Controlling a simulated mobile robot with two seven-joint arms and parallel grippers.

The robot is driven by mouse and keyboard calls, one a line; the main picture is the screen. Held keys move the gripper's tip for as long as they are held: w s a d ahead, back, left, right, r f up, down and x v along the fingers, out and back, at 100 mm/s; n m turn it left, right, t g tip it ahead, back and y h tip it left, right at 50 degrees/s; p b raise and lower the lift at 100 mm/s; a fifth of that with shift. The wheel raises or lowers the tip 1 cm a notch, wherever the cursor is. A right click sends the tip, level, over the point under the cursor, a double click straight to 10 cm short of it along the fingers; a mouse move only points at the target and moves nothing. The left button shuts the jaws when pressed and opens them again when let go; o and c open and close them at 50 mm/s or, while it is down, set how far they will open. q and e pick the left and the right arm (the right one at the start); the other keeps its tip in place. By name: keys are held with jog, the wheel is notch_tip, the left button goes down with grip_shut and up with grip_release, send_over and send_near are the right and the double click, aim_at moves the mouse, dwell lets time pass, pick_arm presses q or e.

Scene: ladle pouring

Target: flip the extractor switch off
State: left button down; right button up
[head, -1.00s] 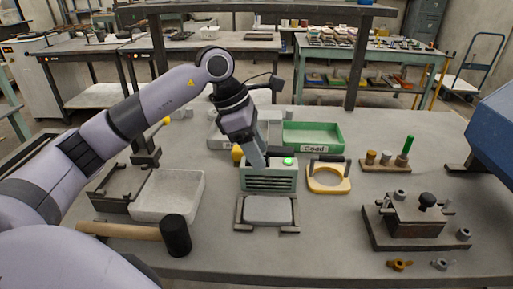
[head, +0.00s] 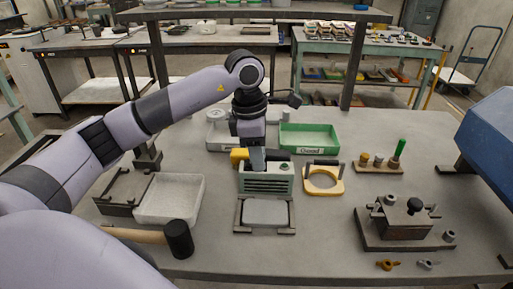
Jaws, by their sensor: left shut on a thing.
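The extractor (head: 266,184) is a grey-green box with a slatted front, standing mid-table. A small round lamp (head: 284,165) on its top right looks dark. My left gripper (head: 258,166) points down at the extractor's top, left of the lamp, with its fingers close together. It is shut on what appears to be the extractor's switch, which the fingers hide. My right gripper is not in view.
A yellow object (head: 238,156) is just left of my gripper. A mallet (head: 178,239) and a pale tray (head: 170,199) lie to the left.

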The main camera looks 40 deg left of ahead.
pick_arm(q)
jog(key=c, duration=0.9)
grip_release()
jog(key=shift+s+a+r, duration=0.1)
jog(key=shift+a+r, duration=0.05)
jog(key=shift+r, duration=1.05)
jog(key=shift+s+a+r, duration=0.1)
jog(key=shift+r, duration=1.1)
jog(key=shift+s+a+r, duration=0.1)
jog(key=shift+a+r, duration=0.05)
jog(key=shift+r, duration=1.05)
jog(key=shift+f, duration=0.1)
